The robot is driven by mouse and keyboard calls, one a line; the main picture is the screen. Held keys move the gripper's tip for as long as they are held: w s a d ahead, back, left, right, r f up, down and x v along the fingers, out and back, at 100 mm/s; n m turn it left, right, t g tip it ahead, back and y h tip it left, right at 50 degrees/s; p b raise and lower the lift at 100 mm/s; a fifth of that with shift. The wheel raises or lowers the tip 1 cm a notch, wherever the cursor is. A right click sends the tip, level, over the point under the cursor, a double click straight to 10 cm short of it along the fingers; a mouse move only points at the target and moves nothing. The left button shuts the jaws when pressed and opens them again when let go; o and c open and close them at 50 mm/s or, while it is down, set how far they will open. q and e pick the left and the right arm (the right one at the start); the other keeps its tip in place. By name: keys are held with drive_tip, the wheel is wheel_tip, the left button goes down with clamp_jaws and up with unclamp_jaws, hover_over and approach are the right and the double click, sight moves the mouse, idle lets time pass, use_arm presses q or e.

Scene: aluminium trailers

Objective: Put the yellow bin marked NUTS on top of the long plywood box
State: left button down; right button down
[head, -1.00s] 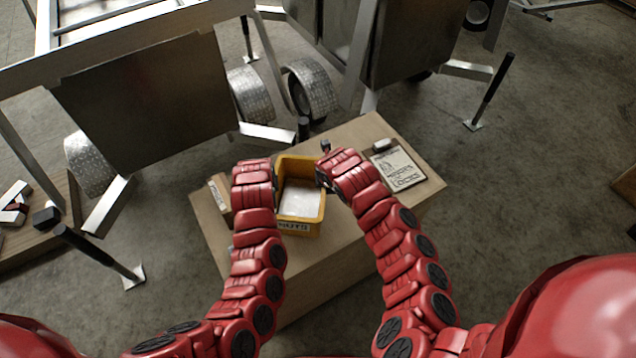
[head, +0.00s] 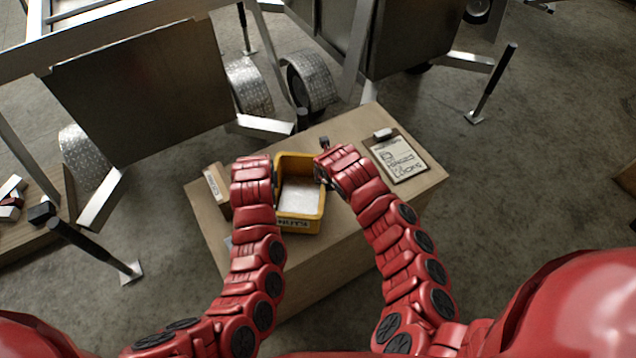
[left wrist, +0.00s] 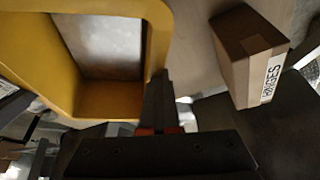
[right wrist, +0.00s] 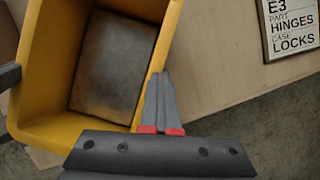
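The yellow bin (head: 299,228), its front label reading NUTS, is upright over the top of a long plywood box (head: 345,222). I cannot tell whether its base touches the wood. A flat pale thing lies inside it. My left gripper (left wrist: 160,95) is at the bin's left wall, also seen in the left wrist view (left wrist: 85,98). My right gripper (right wrist: 158,95) is at the right wall, beside the rim in the right wrist view (right wrist: 40,105). Both pairs of fingers are close together and look shut on the bin's walls. The fingertips are mostly hidden in the head view.
A cardboard carton (left wrist: 240,60) stands left of the bin. A clipboard (head: 398,158) with a printed sheet lies on the right of the plywood box. Aluminium trailers (head: 145,95) stand behind. A black-handled post (head: 95,248) stands at the left. Floor is clear at the right.

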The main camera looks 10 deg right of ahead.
use_arm(q)
drive_tip(key=c, duration=1.5)
unclamp_jaws()
drive_tip(key=shift+s+a+r, duration=0.1)
drive_tip(key=shift+a+r, duration=0.1)
drive_tip(key=shift+a, duration=0.05)
drive_tip(key=o, duration=0.3)
drive_tip(key=shift+a, duration=0.65)
use_arm(e)
drive_tip(key=shift+s+d+r, duration=0.1)
drive_tip(key=shift+d+r, duration=0.05)
drive_tip(key=shift+d, duration=0.7)
use_arm(q)
drive_tip(key=shift+o, duration=0.2)
drive_tip(key=shift+a, duration=0.1)
use_arm(e)
drive_tip(key=c, duration=1.2)
unclamp_jaws()
drive_tip(key=shift+d, duration=0.1)
drive_tip(key=shift+o, duration=0.2)
use_arm(q)
drive_tip(key=v, duration=1.2)
use_arm(e)
drive_tip(key=v, duration=1.2)
